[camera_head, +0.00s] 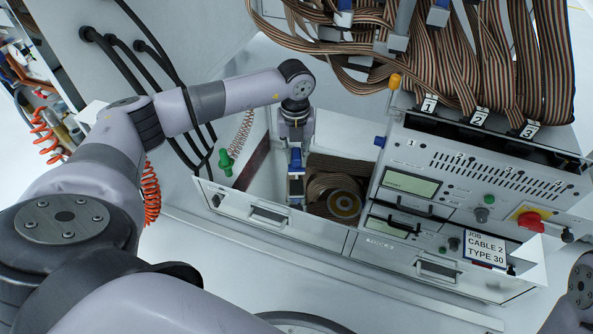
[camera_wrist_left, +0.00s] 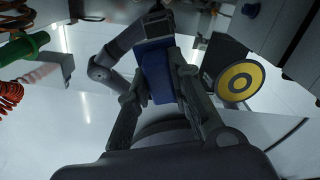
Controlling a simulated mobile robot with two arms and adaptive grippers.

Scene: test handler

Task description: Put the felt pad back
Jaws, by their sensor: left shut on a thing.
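My left gripper (camera_head: 296,186) reaches down into the open bay behind the low front panel. In the left wrist view the left gripper (camera_wrist_left: 160,92) is shut on a blue block (camera_wrist_left: 157,70), whose flat face is between the fingers. I cannot tell for sure whether this block is the felt pad or a holder for it. The disc also shows in the left wrist view (camera_wrist_left: 240,81). My right gripper is out of view.
A green-handled tool (camera_head: 226,162) with a coiled cord is left of the gripper. Striped ribbon cables (camera_head: 455,65) hang above right. The instrument panel (camera_head: 470,175) with a red knob (camera_head: 530,221) bounds the bay's right side. The white front panel (camera_head: 268,212) edges the bay.

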